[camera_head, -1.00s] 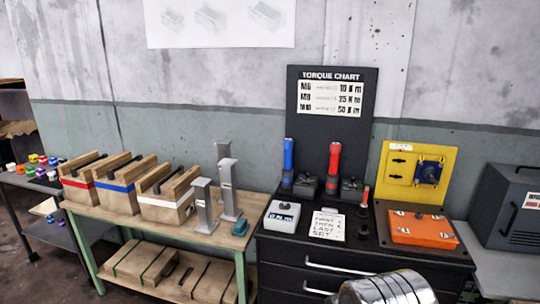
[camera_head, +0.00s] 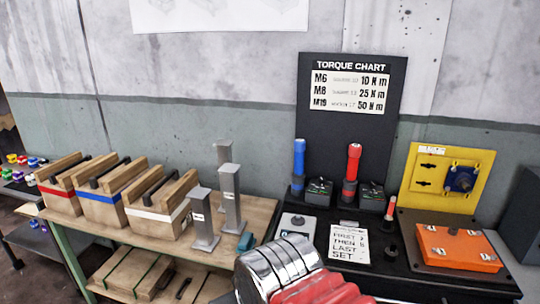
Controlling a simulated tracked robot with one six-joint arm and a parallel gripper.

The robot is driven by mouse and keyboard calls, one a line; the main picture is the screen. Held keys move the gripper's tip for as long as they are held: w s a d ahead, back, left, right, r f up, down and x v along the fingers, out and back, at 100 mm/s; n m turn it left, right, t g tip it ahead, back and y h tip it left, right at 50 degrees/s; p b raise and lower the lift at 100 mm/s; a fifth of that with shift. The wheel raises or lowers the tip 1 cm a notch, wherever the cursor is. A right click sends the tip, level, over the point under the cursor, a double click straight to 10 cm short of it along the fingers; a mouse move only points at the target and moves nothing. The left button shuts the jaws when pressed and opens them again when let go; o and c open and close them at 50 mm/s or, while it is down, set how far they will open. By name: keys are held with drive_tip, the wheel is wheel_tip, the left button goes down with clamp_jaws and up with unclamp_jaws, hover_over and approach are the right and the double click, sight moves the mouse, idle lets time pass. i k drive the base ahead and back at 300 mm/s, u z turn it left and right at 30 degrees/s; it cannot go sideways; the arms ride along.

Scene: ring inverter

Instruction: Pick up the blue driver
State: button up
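The blue driver (camera_head: 299,162) stands upright at the left of the black bench top, in a dark holder in front of the torque chart board. A red driver (camera_head: 352,165) stands upright to its right. My arm's chrome and red part (camera_head: 300,280) shows at the bottom centre, in front of the bench. My gripper's fingers are not in view.
The black bench (camera_head: 400,270) also holds small dark boxes, a white note (camera_head: 349,243), a grey device (camera_head: 296,227) and an orange box (camera_head: 459,247) by a yellow panel (camera_head: 420,200). Grey metal stands (camera_head: 231,197) and wooden crates (camera_head: 160,205) sit on the wooden table at left.

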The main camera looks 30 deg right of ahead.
sight(299, 146)
drive_tip(key=u, duration=0.15)
drive_tip(key=i, duration=1)
drive_tip(key=z, duration=0.05)
